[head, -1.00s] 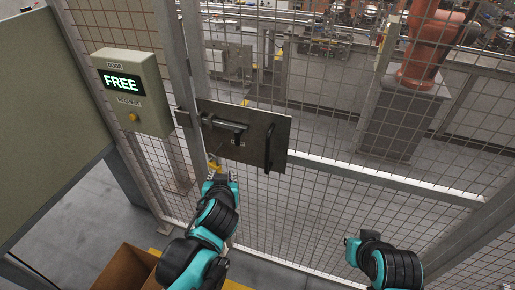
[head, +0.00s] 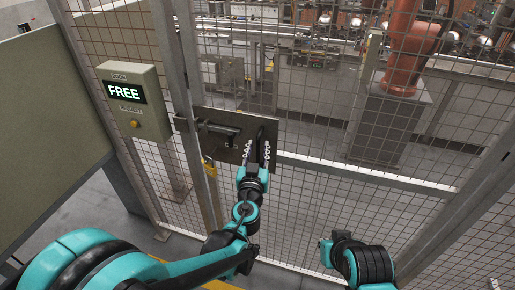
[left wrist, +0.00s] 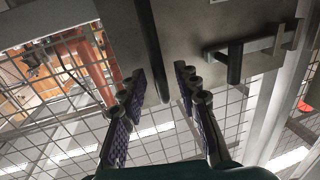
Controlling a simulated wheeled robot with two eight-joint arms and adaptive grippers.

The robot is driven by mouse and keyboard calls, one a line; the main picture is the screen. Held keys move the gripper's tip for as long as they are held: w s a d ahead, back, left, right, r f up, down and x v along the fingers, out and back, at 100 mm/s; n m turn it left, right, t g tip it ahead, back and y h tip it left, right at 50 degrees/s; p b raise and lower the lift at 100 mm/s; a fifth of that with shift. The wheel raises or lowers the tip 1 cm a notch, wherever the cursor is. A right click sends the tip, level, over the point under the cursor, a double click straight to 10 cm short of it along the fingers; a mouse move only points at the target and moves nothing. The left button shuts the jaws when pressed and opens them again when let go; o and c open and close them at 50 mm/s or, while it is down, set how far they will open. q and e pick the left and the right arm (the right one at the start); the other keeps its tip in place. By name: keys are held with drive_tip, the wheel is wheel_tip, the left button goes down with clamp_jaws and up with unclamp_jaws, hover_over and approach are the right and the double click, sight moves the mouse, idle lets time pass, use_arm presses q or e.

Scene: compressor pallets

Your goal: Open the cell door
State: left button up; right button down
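The cell door is a mesh panel (head: 310,130) with a grey metal plate (head: 262,108). On the plate are a bolt latch (head: 215,128) with a dark knob and a dark upright pull handle (head: 272,130). My left gripper (head: 256,147) is in front of the plate at the handle, its two fingers apart. In the left wrist view the dark handle (left wrist: 153,45) runs between the open fingertips (left wrist: 160,74); contact is not clear. The latch (left wrist: 235,60) shows to the right there. My right arm is low at the right; its fingers do not show.
A door request box (head: 134,100) reading FREE is on the fence left of the door. A yellow padlock-like piece (head: 209,167) hangs by the post. An orange robot (head: 403,50) stands behind the mesh.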

use_arm(q)
drive_tip(key=shift+w, duration=0.75)
clamp_jaws()
drive_tip(key=shift+s, duration=0.1)
